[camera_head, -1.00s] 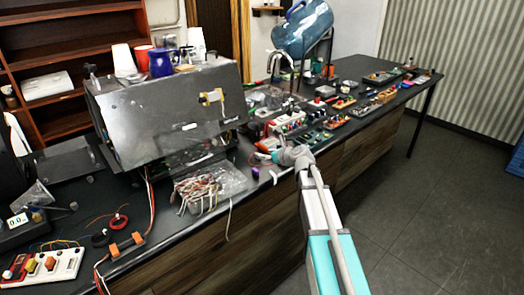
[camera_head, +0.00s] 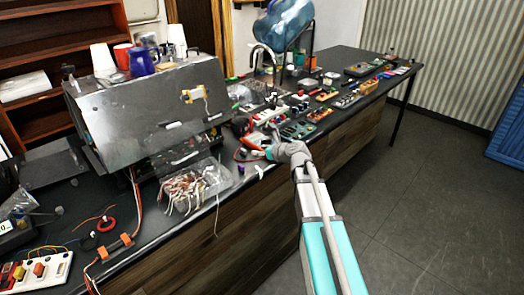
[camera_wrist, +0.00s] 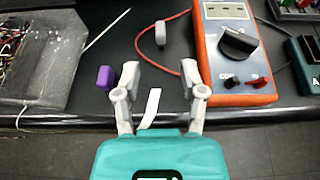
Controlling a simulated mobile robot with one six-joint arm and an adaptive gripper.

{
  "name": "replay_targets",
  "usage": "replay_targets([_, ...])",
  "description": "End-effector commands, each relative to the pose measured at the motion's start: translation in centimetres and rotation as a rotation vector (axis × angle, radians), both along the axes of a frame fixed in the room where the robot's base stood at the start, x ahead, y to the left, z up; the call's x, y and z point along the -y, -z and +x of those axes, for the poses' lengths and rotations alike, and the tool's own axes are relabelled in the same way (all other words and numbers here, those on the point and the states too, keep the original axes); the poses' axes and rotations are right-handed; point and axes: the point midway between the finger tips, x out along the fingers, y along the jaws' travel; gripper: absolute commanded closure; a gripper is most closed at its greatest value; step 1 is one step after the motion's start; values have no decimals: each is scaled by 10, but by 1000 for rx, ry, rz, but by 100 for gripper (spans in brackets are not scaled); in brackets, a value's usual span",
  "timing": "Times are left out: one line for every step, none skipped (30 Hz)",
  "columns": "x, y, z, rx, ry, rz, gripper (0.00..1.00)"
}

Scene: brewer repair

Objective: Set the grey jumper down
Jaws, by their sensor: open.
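A small light-grey piece (camera_wrist: 160,33), which looks to be the grey jumper, lies on the dark bench top in the wrist view. It is just beyond and between my fingertips, beside the loop of a red wire. My gripper (camera_wrist: 160,75) is open, with nothing between its fingers; it also shows low over the bench's front edge in the head view (camera_head: 272,152). The grey piece cannot be made out in the head view.
An orange multimeter (camera_wrist: 238,55) lies close right of my gripper. A purple piece (camera_wrist: 105,78) is beside the left finger, and a white strip (camera_wrist: 150,108) lies below. A clear tray of wires (camera_wrist: 40,60) is at left. The bench's front edge is near.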

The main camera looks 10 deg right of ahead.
Motion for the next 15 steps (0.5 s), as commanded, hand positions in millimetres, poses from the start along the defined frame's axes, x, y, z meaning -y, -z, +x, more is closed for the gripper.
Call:
replay_targets([0,0,0,0,0,0,47])
replay_targets([0,0,0,0,0,0,47])
replay_targets([0,0,0,0,-1,-2,47])
replay_targets([0,0,-1,1,-3,-5,47])
replay_targets([-1,1,-1,1,-5,-8,47])
replay_targets([-2,1,-2,3,-12,-19,47])
replay_targets([-2,2,-4,6,-20,-31,47])
replay_targets([-3,3,-5,9,-28,-45,47])
replay_targets([-5,5,-8,13,-44,-70,47])
replay_targets([-7,6,-11,18,-61,-92,47])
replay_targets([-9,8,-14,23,-79,-120,47])
replay_targets([-11,11,-19,32,-106,-161,47])
replay_targets([-13,14,-23,38,-132,-197,47])
replay_targets([-15,17,-28,45,-158,-235,47])
replay_targets([-18,21,-34,58,-200,-292,47])
